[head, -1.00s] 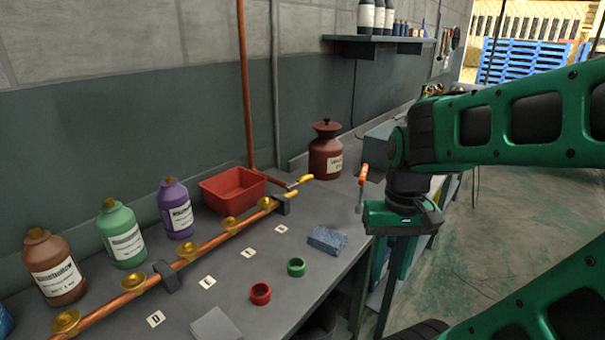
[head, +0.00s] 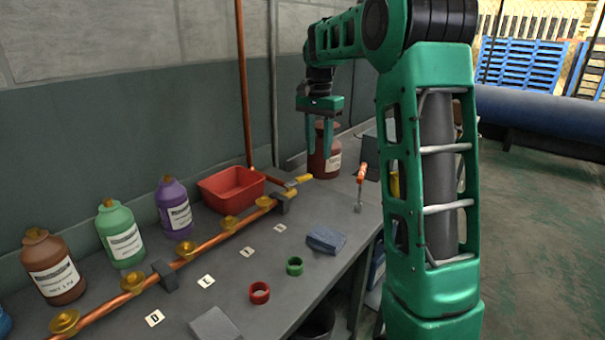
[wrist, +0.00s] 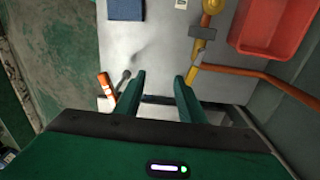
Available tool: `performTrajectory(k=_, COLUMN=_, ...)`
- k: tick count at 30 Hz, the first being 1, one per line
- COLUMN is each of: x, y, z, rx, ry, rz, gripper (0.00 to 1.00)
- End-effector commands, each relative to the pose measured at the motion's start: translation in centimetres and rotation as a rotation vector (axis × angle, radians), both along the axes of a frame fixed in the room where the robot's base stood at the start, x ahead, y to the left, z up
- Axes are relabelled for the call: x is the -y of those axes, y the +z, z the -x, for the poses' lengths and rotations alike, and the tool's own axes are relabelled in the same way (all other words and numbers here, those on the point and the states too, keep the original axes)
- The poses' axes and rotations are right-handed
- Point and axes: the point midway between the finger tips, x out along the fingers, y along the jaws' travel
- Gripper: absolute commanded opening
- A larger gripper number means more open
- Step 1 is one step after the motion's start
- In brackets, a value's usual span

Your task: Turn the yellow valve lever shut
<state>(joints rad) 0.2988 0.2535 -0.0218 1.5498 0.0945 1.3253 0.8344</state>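The yellow valve lever (head: 303,178) sits at the far end of the copper pipe (head: 205,250), just past a dark pipe clamp. In the wrist view the lever (wrist: 191,78) shows close to the tip of the right finger. My gripper (head: 319,152) points down above the far part of the bench, higher than the lever and slightly to its right. In the wrist view my gripper (wrist: 159,78) has its fingers apart with nothing between them. Whether a finger touches the lever cannot be told, but it looks apart.
A brown jar (head: 331,163) stands behind my gripper. A red bin (head: 232,189) is left of the lever. An orange-handled tool (head: 361,180) is near the bench's right edge.

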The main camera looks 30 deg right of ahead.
Motion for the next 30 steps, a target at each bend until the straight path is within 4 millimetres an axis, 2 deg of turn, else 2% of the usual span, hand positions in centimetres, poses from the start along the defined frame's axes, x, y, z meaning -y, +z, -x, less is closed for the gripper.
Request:
performTrajectory(k=1, x=0.3, y=-0.4, z=-2.2, rx=0.0, ry=-0.034, rz=-0.005, gripper=0.36)
performTrajectory(k=3, x=0.5, y=-0.6, z=-4.5, rx=0.005, ry=-0.082, rz=-0.011, gripper=0.36)
performTrajectory(k=6, x=0.7, y=-0.9, z=-6.9, rx=0.01, ry=-0.135, rz=-0.019, gripper=0.36)
performTrajectory(k=9, x=0.8, y=-1.3, z=-8.3, rx=0.011, ry=-0.171, rz=-0.026, gripper=0.36)
performTrajectory(k=14, x=0.9, y=-1.8, z=-9.1, rx=0.011, ry=-0.192, rz=-0.03, gripper=0.36)
performTrajectory(k=17, x=0.9, y=-2.8, z=-9.1, rx=0.011, ry=-0.192, rz=-0.029, gripper=0.36)
performTrajectory(k=30, x=0.7, y=-10.0, z=-9.1, rx=0.011, ry=-0.189, rz=-0.03, gripper=0.36)
